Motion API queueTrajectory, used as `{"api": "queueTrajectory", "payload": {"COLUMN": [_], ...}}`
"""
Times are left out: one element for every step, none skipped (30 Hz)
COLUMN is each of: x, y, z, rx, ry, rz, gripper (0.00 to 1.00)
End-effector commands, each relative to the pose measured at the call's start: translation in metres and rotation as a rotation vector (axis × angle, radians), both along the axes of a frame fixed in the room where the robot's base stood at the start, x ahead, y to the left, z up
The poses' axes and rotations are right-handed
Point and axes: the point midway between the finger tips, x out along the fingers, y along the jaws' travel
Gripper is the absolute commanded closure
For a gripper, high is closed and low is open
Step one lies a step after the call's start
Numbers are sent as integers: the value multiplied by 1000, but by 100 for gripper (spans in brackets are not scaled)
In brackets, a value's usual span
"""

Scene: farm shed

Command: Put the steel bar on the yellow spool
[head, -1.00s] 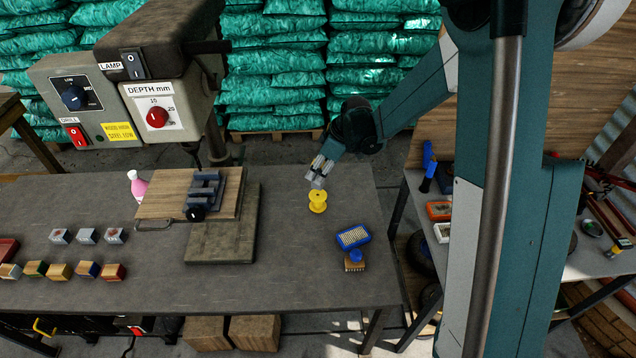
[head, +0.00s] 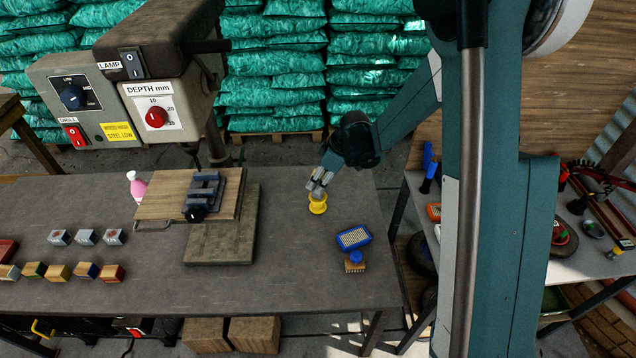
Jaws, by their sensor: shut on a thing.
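The yellow spool (head: 318,208) stands upright on the grey workbench (head: 300,270), right of the drill press base. My gripper (head: 318,188) is right at the top of the spool, pointing down, and partly covers its upper rim. It is shut on a small grey piece, which appears to be the steel bar; the fingers hide most of it. I cannot tell whether the piece touches the spool. Several grey metal blocks (head: 87,237) stand in a row at the left of the bench.
The drill press vise (head: 203,190) sits on a wooden board left of the spool. A blue-framed box (head: 353,237) and a brush with a blue knob (head: 355,262) lie to the right and nearer. Coloured wooden blocks (head: 58,272) line the front left.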

Motion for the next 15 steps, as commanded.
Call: {"api": "queueTrajectory", "payload": {"x": [0,0,0,0,0,0,0,0,0,0,0,0,0,0,0], "y": [0,0,0,0,0,0,0,0,0,0,0,0,0,0,0], "z": [0,0,0,0,0,0,0,0,-1,-2,-3,-4,-3,-3,-3], "rx": [0,0,0,0,0,0,0,0,0,0,0,0,0,0,0], "ry": [0,0,0,0,0,0,0,0,0,0,0,0,0,0,0], "rz": [0,0,0,0,0,0,0,0,0,0,0,0,0,0,0], "gripper": [92,92,92,92,92,92,92,92,92,92,92,92,73,69,64]}}
